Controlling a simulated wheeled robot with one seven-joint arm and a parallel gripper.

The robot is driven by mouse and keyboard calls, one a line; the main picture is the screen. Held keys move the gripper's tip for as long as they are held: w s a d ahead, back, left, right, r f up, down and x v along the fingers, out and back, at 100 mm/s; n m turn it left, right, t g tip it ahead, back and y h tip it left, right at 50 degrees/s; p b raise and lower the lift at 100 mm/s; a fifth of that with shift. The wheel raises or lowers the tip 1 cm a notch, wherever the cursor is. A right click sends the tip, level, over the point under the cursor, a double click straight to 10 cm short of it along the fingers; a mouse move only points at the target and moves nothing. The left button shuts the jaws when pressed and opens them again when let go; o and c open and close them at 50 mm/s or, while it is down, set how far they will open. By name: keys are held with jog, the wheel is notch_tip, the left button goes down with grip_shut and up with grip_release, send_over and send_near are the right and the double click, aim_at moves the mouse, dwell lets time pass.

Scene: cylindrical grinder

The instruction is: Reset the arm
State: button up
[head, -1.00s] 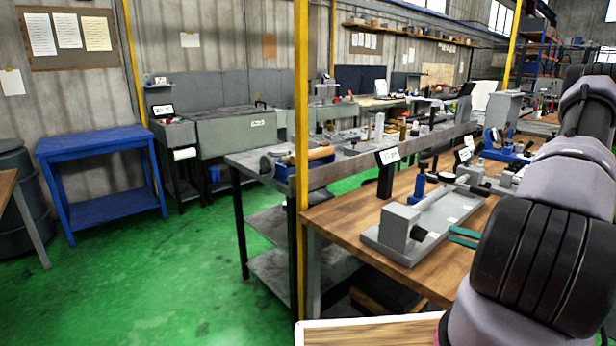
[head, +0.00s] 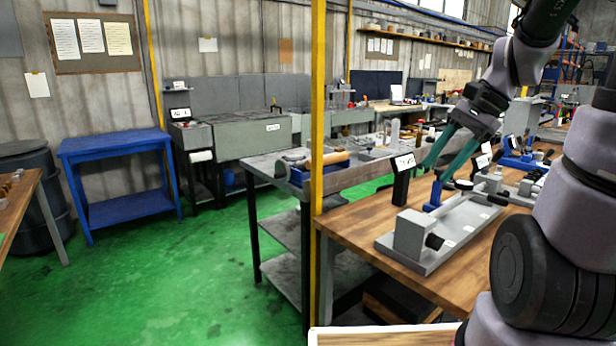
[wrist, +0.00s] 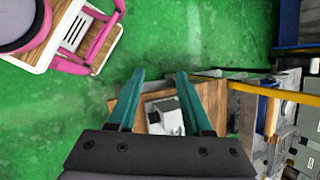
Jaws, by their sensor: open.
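My gripper (head: 447,153) hangs from my arm above the wooden workbench in the head view, its two teal fingers pointing down and to the left. The fingers are apart with nothing between them. In the wrist view my gripper (wrist: 160,75) also shows spread fingers. Between and behind them lie the wooden bench top and part of the grey fixture (wrist: 165,115). In the head view the grey cylindrical grinder fixture (head: 440,240) lies on the bench below my gripper.
The wooden workbench (head: 355,228) carries a black sign (head: 401,178) close to my fingers and several blue-based devices. A yellow post (head: 318,130) stands at its left corner. A blue table (head: 120,145) stands at the back left. The green floor (head: 180,280) is clear.

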jog(key=s+a+r+n+t+h, duration=0.2)
jog(key=s+r+n+t+h, duration=0.1)
jog(key=r+n+t, duration=0.3)
notch_tip(320, 180, up, 4)
jog(key=shift+s+r+n+h, duration=0.2)
jog(key=shift+s+n+h, duration=0.2)
jog(key=shift+s+n, duration=0.55)
dwell(2.3)
